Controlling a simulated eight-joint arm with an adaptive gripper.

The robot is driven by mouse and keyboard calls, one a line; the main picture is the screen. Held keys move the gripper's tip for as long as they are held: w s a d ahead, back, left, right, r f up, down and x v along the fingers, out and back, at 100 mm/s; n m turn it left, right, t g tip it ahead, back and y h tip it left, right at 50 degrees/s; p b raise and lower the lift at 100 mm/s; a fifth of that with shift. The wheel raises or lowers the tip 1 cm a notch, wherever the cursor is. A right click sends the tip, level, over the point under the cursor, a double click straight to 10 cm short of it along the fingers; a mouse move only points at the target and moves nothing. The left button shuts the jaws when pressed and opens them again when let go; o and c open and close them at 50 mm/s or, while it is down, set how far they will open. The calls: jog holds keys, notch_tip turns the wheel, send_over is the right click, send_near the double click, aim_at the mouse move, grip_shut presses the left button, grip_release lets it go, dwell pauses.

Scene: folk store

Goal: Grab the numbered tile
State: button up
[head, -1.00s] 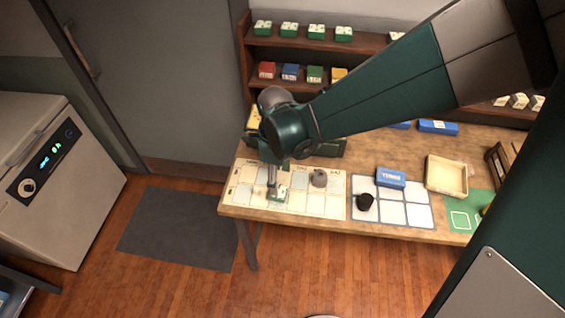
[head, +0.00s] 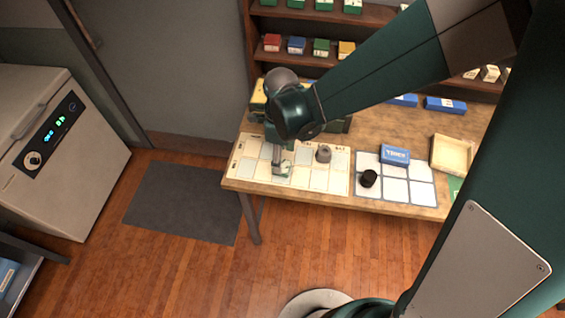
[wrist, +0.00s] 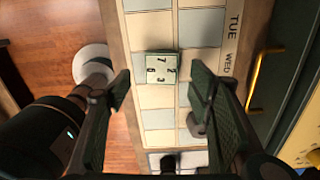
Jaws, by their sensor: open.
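The numbered tile (wrist: 162,67) is a small pale block with a green edge, showing 7, 2, 6 and 3 on its top. It lies on the calendar-like mat (wrist: 155,100) in the wrist view. My gripper (wrist: 162,76) is open, with one finger on either side of the tile and visible gaps between. The fingers do not touch it; the exact height above it is hard to tell. In the head view my gripper (head: 278,168) points down over the left part of the mat, and the tile (head: 285,172) partly shows beneath it.
A grey knob-like piece (head: 323,153) stands on the mat to the right. Further right are a black cup (head: 368,178), a blue box (head: 394,153) and a pale wooden tray (head: 451,154). A green box (head: 337,126) stands behind the mat.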

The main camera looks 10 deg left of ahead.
aim_at(286, 164)
jog(key=shift+w+f+b, duration=0.1)
jog(key=shift+f+b, duration=0.2)
jog(key=shift+f, duration=2.2)
jog(key=c, duration=1)
